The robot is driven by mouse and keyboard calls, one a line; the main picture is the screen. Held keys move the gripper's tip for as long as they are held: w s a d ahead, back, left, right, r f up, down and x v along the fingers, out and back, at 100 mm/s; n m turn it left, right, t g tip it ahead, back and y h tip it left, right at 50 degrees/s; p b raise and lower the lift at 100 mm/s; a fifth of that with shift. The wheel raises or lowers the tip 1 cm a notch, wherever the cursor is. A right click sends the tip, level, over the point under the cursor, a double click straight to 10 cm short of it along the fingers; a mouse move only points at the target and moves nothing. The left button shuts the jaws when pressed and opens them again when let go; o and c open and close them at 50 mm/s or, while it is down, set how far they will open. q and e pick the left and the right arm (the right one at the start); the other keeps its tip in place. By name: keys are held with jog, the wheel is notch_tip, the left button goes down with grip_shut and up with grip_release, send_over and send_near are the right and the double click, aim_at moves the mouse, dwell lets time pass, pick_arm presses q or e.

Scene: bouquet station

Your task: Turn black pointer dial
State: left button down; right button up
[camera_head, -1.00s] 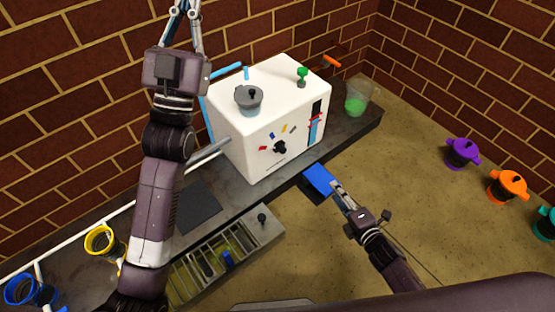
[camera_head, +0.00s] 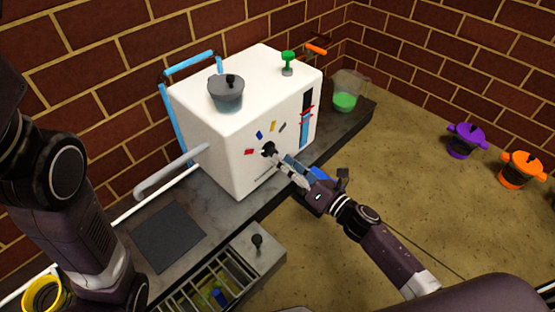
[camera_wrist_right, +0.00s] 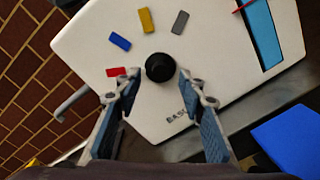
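The black pointer dial (camera_head: 268,149) is on the front face of the white box (camera_head: 243,166). In the right wrist view the dial (camera_wrist_right: 160,67) shows as a round black knob below an arc of red (camera_wrist_right: 116,72), blue (camera_wrist_right: 120,41), yellow (camera_wrist_right: 146,20) and grey (camera_wrist_right: 181,22) marks. My right gripper (camera_head: 276,157) is at the dial. In the right wrist view its two fingers (camera_wrist_right: 159,80) are apart, one on each side of the dial; I cannot tell whether they touch it. My left gripper is out of view; only my left arm shows at the left.
A grey lidded pot (camera_head: 226,95) and a green knob (camera_head: 288,60) are on top of the box. A beaker with green liquid (camera_head: 345,98) stands right of it. A blue block (camera_head: 320,174) is behind my right gripper. Purple (camera_head: 466,141) and orange (camera_head: 522,170) pots stand at right.

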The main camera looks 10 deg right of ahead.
aim_at(271, 152)
jog(key=x, duration=0.3)
jog(key=shift+w+a+b, duration=0.1)
jog(key=shift+w+b, duration=0.05)
jog(key=shift+b, duration=0.25)
grip_shut()
